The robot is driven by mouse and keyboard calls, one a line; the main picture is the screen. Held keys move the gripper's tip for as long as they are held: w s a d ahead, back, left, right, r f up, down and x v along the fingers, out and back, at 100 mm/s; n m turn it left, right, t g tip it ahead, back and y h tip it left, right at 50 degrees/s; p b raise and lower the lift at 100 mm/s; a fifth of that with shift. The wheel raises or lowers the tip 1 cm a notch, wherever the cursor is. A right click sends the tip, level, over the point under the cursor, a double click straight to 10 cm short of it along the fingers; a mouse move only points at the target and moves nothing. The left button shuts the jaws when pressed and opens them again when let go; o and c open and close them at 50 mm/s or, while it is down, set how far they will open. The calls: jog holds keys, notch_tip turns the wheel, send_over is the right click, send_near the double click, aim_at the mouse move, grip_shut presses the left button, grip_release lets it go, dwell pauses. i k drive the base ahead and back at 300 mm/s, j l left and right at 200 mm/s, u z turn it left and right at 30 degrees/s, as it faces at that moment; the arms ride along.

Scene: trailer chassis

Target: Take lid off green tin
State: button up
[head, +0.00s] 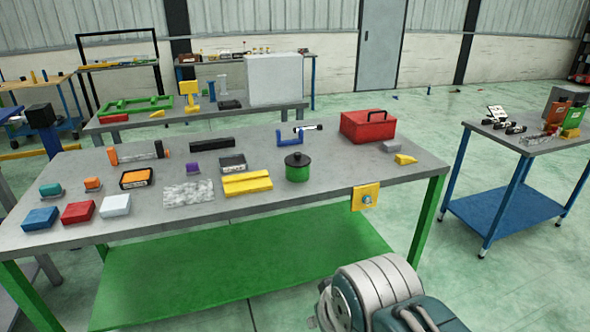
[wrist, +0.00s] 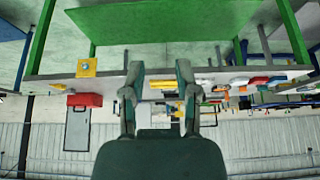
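The green tin (head: 297,174) stands upright on the grey workbench (head: 330,182), right of the middle. Its dark lid (head: 297,159) with a small knob sits on top. My gripper (wrist: 159,72) shows in the wrist view, which is upside down. Its two fingers are spread apart with nothing held between them. It is away from the bench, and the tin cannot be made out clearly there. In the head view only part of my arm shows at the bottom, and the gripper is out of frame.
A red toolbox (head: 368,126) stands behind and right of the tin. A blue clamp (head: 290,138) lies behind it, and yellow blocks (head: 247,183) lie to its left. A yellow plate (head: 365,196) hangs on the front edge. The floor in front is open.

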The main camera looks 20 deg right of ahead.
aim_at(297, 160)
jog(key=i+l, duration=0.15)
jog(key=i, duration=0.8)
jog(key=i+l, duration=0.15)
jog(key=i, duration=0.75)
jog(key=l+z, duration=0.05)
